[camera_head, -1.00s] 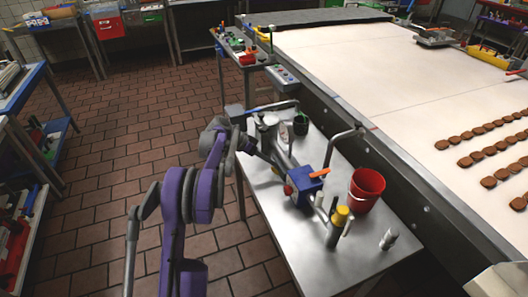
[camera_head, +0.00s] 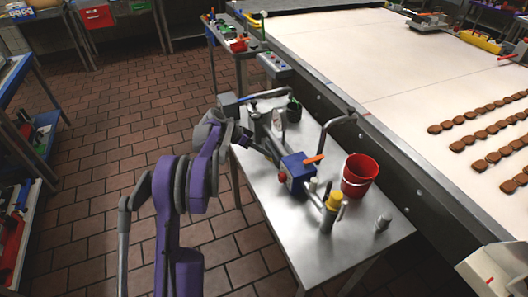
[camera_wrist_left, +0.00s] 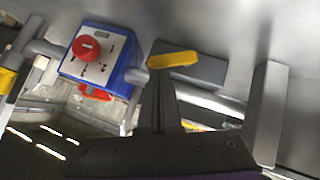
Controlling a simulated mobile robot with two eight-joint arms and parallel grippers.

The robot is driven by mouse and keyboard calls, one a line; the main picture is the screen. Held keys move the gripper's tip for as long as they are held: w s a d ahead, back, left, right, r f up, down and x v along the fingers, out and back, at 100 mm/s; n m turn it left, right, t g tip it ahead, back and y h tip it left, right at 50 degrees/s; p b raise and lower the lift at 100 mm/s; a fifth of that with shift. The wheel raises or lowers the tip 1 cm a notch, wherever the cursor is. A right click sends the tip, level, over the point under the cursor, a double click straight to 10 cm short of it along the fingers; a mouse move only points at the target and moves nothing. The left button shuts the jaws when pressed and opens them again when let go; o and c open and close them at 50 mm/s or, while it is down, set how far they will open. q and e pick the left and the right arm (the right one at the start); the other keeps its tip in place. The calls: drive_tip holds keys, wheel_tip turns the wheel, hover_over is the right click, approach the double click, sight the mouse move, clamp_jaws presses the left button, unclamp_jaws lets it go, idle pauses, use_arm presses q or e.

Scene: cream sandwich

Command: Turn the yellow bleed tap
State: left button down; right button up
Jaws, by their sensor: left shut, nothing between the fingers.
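A flat yellow handle, which looks like the bleed tap (camera_wrist_left: 173,60), is near the upper middle of the left wrist view, by the tip of my left gripper (camera_wrist_left: 165,88). The fingers are shut and empty; I cannot tell whether they touch it. A blue box with a red knob (camera_wrist_left: 87,47) is just left of them. In the head view my left gripper (camera_head: 272,153) reaches in at the left side of the blue box (camera_head: 298,168). The yellow handle cannot be made out there. My right gripper is not in view.
The pipework stands on a steel table (camera_head: 276,226). An orange lever (camera_head: 314,159) tops the box. A yellow-topped cylinder (camera_head: 334,200), a red bucket (camera_head: 359,177) and a small metal fitting (camera_head: 382,223) are to the right. A conveyor (camera_head: 370,70) runs behind; the table's front is clear.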

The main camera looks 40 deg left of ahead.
use_arm(q)
drive_tip(key=shift+s+d+f, duration=0.1)
drive_tip(key=shift+d, duration=0.05)
drive_tip(key=shift+s+d+f+m+t+y+b, duration=0.15)
drive_tip(key=shift+d+f+m+t+y+b, duration=0.15)
drive_tip(key=shift+y, duration=0.3)
drive_tip(key=shift+s+d+f+m+t+y+b, duration=0.15)
drive_tip(key=shift+d+m+t+y, duration=0.2)
drive_tip(key=shift+y, duration=0.25)
drive_tip(key=shift+f, duration=0.1)
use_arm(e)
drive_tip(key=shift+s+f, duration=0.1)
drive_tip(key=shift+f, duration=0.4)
